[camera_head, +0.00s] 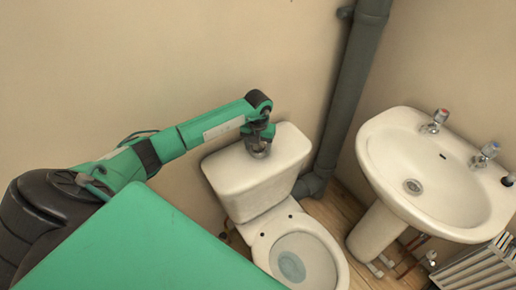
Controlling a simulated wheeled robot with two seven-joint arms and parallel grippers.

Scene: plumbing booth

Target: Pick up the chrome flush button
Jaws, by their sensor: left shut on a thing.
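The chrome flush button (259,152) is a small metallic round piece at the top of the white toilet cistern (230,180). My left gripper (260,143) points down at it and is shut on it. The gripper hides part of the button, and I cannot tell whether the button sits on the lid or is lifted slightly. My right gripper is not in view.
The toilet bowl (303,262) stands in front of the cistern. A grey pipe (350,90) runs down the wall to the right. A white basin (450,185) with taps stands further right, with a radiator (478,268) below it.

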